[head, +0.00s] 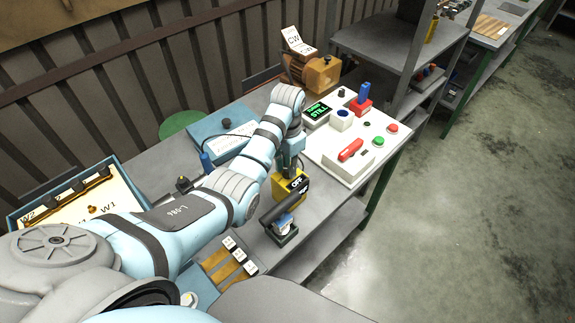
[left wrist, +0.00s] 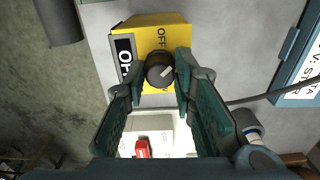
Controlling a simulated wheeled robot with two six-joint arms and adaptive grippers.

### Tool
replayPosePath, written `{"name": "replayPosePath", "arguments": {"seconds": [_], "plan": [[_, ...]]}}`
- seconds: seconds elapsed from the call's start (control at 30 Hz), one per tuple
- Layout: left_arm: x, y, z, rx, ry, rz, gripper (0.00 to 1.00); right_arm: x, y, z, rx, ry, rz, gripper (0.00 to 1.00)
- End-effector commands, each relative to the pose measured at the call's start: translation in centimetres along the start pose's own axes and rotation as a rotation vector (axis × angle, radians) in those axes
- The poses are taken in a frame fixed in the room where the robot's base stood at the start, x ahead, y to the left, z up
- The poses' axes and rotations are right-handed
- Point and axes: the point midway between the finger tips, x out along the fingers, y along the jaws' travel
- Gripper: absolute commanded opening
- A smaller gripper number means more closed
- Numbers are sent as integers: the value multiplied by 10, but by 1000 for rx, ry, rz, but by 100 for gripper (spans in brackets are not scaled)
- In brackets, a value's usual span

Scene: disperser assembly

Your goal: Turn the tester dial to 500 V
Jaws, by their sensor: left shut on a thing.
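The tester (head: 290,190) is a yellow box with a dark display reading OFF, on the grey table under my left arm's end. In the left wrist view the tester (left wrist: 163,33) has OFF lettering on its yellow face and a round black dial (left wrist: 159,75) with a white pointer mark. The fingers of my left gripper (left wrist: 162,66) are closed on the dial, one on each side. In the head view my left gripper (head: 291,162) comes down onto the tester from above, and the dial is hidden. My right gripper is not in view.
A white panel (head: 330,159) with a red switch and buttons stands just beyond the tester. A blue case (head: 215,140) lies behind my arm, and a terminal box (head: 110,186) is at left.

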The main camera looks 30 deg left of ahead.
Motion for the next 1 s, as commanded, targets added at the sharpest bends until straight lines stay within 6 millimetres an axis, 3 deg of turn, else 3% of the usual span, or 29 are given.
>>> {"name": "replayPosePath", "arguments": {"seconds": [0.6,1.0], "plan": [[1,1,0,549,-2,3,0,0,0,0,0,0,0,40],[1,1,0,730,-1,3,0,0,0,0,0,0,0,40]]}}
